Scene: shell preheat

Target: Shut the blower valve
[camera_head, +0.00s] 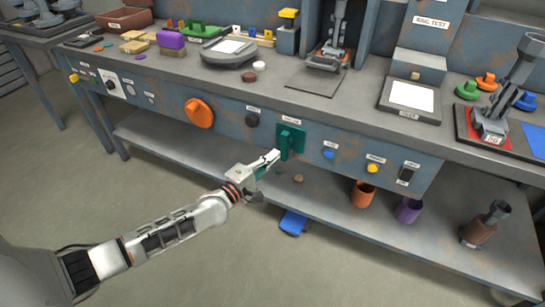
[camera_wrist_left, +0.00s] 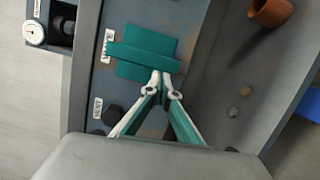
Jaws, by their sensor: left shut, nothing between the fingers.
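A green valve (camera_head: 285,146) with a bar handle on a square green plate is on the bench's front panel, under a small label I cannot read clearly. Its bar stands roughly upright in the head view. In the left wrist view the bar (camera_wrist_left: 142,57) lies crosswise over the plate. My left gripper (camera_head: 276,155) is shut and empty, just left of the bar's lower part. In the left wrist view its fingertips (camera_wrist_left: 161,76) are together at the edge of the bar; I cannot tell whether they touch it. My right gripper is not in view.
An orange knob (camera_head: 199,112), a dark knob (camera_head: 252,120), a blue button (camera_head: 328,154) and a yellow button (camera_head: 372,168) share the panel. Below, the shelf holds an orange cup (camera_head: 362,194) and a purple cup (camera_head: 408,210).

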